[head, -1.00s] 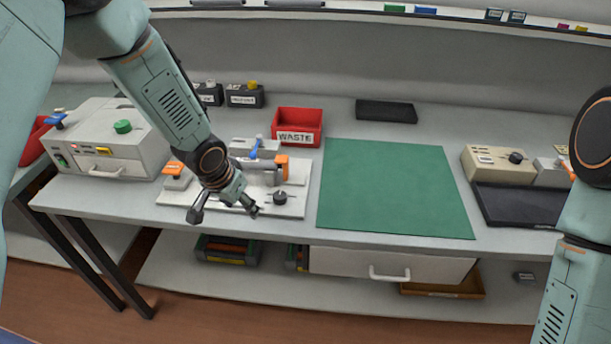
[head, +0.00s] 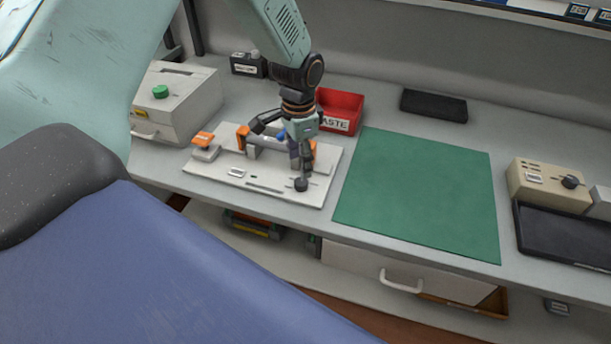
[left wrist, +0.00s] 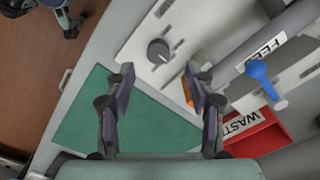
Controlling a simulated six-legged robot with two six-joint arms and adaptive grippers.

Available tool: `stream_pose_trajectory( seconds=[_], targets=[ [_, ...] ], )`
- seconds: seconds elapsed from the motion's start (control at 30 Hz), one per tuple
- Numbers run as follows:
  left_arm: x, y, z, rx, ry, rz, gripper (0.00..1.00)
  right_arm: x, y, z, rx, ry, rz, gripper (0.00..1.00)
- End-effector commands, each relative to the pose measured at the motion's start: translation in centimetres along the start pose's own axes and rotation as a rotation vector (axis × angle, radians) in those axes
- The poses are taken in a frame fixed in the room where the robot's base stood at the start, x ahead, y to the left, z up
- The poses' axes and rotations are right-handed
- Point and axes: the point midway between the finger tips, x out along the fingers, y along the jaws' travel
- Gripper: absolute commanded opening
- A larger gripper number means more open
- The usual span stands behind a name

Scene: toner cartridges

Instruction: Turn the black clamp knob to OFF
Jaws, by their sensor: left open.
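The black clamp knob (head: 301,184) sits on the front right part of a white fixture plate (head: 222,175). In the left wrist view the round knob (left wrist: 158,52) shows just beyond the fingertips, near the middle. Its setting marks are too small to read. My left gripper (head: 281,149) is over the fixture, with its fingers spread and nothing between them. In the head view one finger comes down close to the knob; I cannot tell whether it touches. In the left wrist view both fingers (left wrist: 160,78) stand apart.
An orange-topped block (head: 203,141), orange clamp parts and a blue lever (left wrist: 259,72) stand on the fixture. A red waste bin (head: 341,108) is behind it. A green mat (head: 418,195) lies clear on the right. A white machine (head: 180,103) stands left.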

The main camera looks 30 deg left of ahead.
Motion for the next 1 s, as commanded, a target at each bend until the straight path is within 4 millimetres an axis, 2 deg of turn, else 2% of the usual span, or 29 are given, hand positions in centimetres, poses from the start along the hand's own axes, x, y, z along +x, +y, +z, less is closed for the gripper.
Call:
stream_pose_trajectory(
  seconds=[0.2, 0.4, 0.77, 1.0],
  targets=[
    [3.7, 0.1, -0.1, -0.001, -0.002, 0.001, 0.54, 0.3, 0.0, 0.0, -0.001, -0.001, 0.0, 0.4],
    [5.8, 0.1, -0.5, 0.002, 0.0, -0.001, 0.54, 0.4, 0.0, 0.0, 0.0, -0.001, 0.0, 0.4],
    [6.3, 0.1, -0.8, 0.003, 0.001, -0.001, 0.54, 0.4, 0.0, 0.0, 0.0, -0.001, 0.0, 0.4],
    [6.3, 0.1, -0.8, 0.003, 0.001, -0.001, 0.35, 0.4, 0.0, 0.0, 0.0, -0.001, 0.0, 0.4]
  ],
)
